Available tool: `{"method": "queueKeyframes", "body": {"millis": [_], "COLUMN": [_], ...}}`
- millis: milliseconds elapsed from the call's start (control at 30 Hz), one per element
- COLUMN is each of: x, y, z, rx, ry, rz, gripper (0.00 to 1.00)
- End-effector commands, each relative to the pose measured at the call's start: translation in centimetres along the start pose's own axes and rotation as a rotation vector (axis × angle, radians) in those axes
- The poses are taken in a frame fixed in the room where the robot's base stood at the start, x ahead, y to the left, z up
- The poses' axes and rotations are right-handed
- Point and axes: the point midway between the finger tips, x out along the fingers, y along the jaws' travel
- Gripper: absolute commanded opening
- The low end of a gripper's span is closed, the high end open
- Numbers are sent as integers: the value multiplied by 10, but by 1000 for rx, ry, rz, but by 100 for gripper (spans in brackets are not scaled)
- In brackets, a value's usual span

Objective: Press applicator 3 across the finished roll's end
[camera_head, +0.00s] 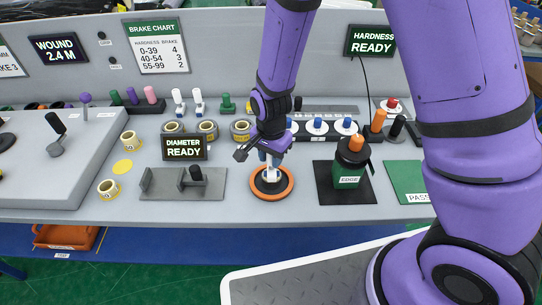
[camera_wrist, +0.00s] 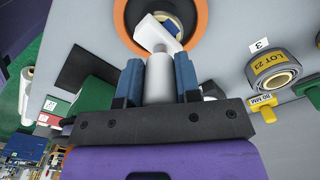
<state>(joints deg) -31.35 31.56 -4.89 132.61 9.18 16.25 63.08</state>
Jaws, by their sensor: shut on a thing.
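My gripper (camera_head: 269,162) points down over the orange-rimmed round dark stand (camera_head: 287,186). In the wrist view, the blue fingers of my gripper (camera_wrist: 158,76) are shut on the grey-white handle of a white applicator (camera_wrist: 154,34). The applicator's wide white head lies over the middle of the orange ring (camera_wrist: 197,22), beside or on a small roll (camera_wrist: 178,18) with a blue and tan edge. The head and my fingers hide much of this roll. I cannot tell whether head and roll touch. No number shows on the applicator.
Two white applicators (camera_head: 198,101) stand at the back. A grey cradle (camera_head: 160,183) lies left of the ring, and a green EDGE container (camera_head: 348,178) stands right. Several wrapped rolls (camera_head: 207,130) sit behind. The DIAMETER READY display (camera_head: 184,148) stands near the cradle.

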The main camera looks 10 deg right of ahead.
Motion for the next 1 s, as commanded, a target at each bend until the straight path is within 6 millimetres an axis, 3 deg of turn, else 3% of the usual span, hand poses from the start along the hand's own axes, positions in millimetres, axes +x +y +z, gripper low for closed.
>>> {"method": "queueKeyframes", "body": {"millis": [1000], "x": [-71], "y": [-1], "z": [0], "rx": [-1], "ry": [1], "rz": [-4], "gripper": [1]}}
